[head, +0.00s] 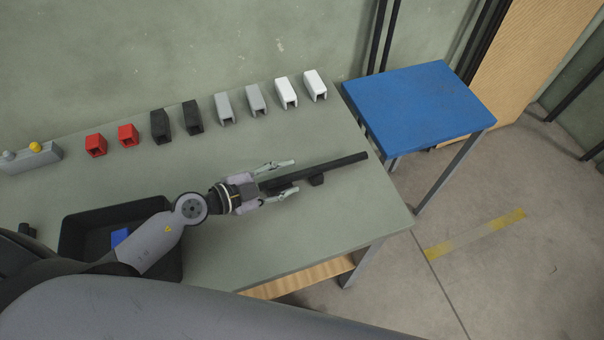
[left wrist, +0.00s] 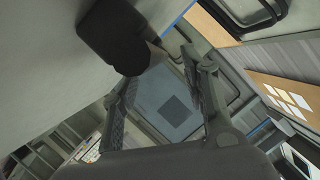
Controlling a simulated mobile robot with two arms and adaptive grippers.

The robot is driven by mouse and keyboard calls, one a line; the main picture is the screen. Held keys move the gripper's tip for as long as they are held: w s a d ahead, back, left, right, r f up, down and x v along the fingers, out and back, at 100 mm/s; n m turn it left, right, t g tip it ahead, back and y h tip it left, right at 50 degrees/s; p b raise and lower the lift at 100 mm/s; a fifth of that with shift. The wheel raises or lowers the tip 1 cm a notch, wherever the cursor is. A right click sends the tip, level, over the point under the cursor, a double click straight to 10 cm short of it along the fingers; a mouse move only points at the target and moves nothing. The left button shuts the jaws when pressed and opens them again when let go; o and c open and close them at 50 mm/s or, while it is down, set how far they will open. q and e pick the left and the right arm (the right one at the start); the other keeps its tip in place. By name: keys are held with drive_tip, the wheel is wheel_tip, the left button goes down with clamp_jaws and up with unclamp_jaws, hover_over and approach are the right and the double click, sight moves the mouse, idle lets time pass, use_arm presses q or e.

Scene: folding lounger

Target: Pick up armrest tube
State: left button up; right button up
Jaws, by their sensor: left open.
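The armrest tube (head: 335,164) is a long black bar with a small dark block under its middle. It lies on the grey-green table near the right end. My left gripper (head: 289,179) is open, its fingers spread on either side of the tube's near end in the head view. Whether they touch it I cannot tell. In the left wrist view a dark piece (left wrist: 115,38), apparently the tube, is at the upper left, and the open left gripper (left wrist: 160,85) shows nothing clasped. My right gripper is not in view.
Red, black, grey and white blocks (head: 225,109) stand along the table's (head: 370,215) back edge. A black tray (head: 80,232) with a blue piece is at the left under my arm. A grey box with a yellow button (head: 36,147) is far left. A blue-topped table (head: 420,105) stands at right.

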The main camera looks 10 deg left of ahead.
sight(297, 176)
use_arm(q)
drive_tip(key=x, duration=0.5)
drive_tip(key=shift+s+f, duration=0.15)
drive_tip(key=shift+s, duration=0.05)
drive_tip(key=shift+s, duration=0.1)
drive_tip(key=shift+c, duration=0.5)
clamp_jaws()
